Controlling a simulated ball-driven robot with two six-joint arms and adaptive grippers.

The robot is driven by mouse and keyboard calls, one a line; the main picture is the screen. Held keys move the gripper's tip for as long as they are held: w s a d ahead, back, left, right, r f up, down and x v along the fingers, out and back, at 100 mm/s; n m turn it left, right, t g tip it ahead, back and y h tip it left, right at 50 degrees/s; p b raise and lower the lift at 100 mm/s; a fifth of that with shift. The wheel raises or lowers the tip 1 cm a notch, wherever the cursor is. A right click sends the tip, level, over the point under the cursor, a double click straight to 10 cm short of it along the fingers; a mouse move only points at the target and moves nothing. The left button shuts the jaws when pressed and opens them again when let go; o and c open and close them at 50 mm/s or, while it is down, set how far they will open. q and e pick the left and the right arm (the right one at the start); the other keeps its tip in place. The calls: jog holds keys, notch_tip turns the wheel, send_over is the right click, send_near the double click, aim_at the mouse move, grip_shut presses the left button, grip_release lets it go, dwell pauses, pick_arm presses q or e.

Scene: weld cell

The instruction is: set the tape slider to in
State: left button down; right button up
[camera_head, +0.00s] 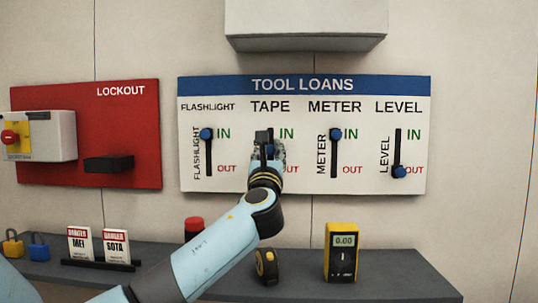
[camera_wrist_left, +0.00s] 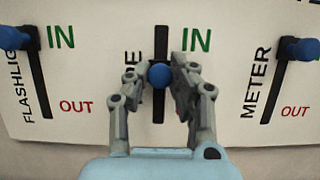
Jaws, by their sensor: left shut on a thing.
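The tool loans board (camera_head: 304,85) hangs on the wall with four slider columns. The tape slider's blue knob (camera_wrist_left: 160,75) sits part way along its dark slot (camera_wrist_left: 161,42), below the green IN mark (camera_wrist_left: 196,40). My left gripper (camera_wrist_left: 160,82) is shut on this knob, one finger on each side; in the head view the gripper (camera_head: 268,150) covers most of the tape slot and its OUT mark. My right gripper is not in view.
The flashlight knob (camera_head: 206,134) and meter knob (camera_head: 335,134) are up at IN; the level knob (camera_head: 400,172) is down at OUT. A tape measure (camera_head: 266,267) and yellow meter (camera_head: 342,252) stand on the shelf below. A grey box (camera_head: 305,28) juts out above the board.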

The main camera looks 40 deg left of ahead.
aim_at(270, 128)
pick_arm(q)
notch_tip(270, 128, up, 4)
jog(key=p, duration=0.2)
jog(key=shift+r+p, duration=0.2)
jog(key=shift+p, duration=0.1)
jog(key=shift+f, duration=0.1)
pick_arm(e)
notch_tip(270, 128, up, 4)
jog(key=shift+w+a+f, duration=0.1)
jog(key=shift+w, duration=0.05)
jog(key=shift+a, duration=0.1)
pick_arm(q)
jog(key=c, duration=1.1)
grip_release()
jog(key=shift+s+d+f, duration=0.15)
jog(key=shift+f, duration=0.05)
jog(key=v, duration=1.1)
jog(key=shift+s+d, duration=0.2)
jog(key=shift+f, duration=0.1)
